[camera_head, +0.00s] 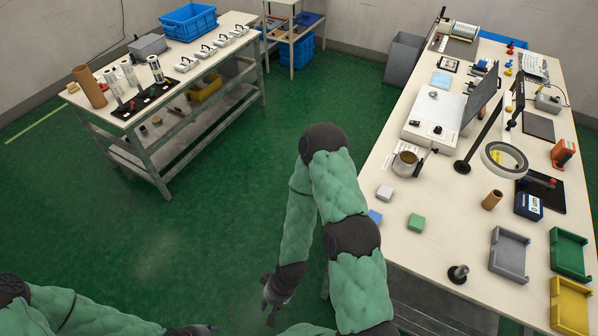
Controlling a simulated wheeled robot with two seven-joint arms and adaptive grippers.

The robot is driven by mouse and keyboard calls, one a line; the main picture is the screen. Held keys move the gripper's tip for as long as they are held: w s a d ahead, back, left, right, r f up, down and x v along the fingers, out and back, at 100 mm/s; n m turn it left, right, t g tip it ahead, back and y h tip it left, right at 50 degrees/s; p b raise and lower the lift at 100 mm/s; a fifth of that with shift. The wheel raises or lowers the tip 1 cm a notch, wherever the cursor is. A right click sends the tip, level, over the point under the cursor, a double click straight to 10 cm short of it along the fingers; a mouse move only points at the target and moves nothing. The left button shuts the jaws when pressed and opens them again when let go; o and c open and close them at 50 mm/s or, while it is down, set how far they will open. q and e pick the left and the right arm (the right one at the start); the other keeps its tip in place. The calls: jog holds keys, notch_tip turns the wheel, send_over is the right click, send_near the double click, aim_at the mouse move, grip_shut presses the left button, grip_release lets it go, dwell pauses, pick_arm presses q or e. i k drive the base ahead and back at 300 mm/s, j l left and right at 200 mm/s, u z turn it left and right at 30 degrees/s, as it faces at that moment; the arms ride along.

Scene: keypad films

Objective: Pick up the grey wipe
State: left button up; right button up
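The grey wipe (385,192) looks like a small light grey block-like piece near the left edge of the right-hand workbench. A green one (416,222) and a blue one (375,217) lie close by, the blue one partly hidden by my arm. My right gripper (268,300) hangs low over the floor, left of the bench and apart from the wipe. Its fingers look spread, with nothing between them. My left gripper (209,329) is at the bottom edge, partly cut off, and its fingers cannot be made out.
The right workbench (454,230) also holds a metal mug (405,163), a ring magnifier (504,160), a brown cylinder (492,200), a dark post (458,273) and grey, green and yellow trays. A second bench (160,125) stands at left.

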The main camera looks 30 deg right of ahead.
aim_at(384, 192)
jog(key=i+j+u, duration=0.2)
jog(key=i+u, duration=0.15)
jog(key=i+j+u, duration=0.1)
jog(key=i+u, duration=0.3)
jog(key=i+z, duration=0.35)
jog(key=i+j+z, duration=0.15)
jog(key=z, duration=0.2)
jog(key=i+z, duration=0.1)
jog(key=z, duration=0.35)
jog(key=i+z, duration=0.15)
jog(key=z, duration=0.25)
jog(key=i+j+z, duration=0.1)
jog(key=z, duration=0.35)
jog(key=j+z, duration=0.1)
jog(key=z, duration=0.3)
jog(key=i+j+z, duration=0.15)
jog(key=z, duration=0.3)
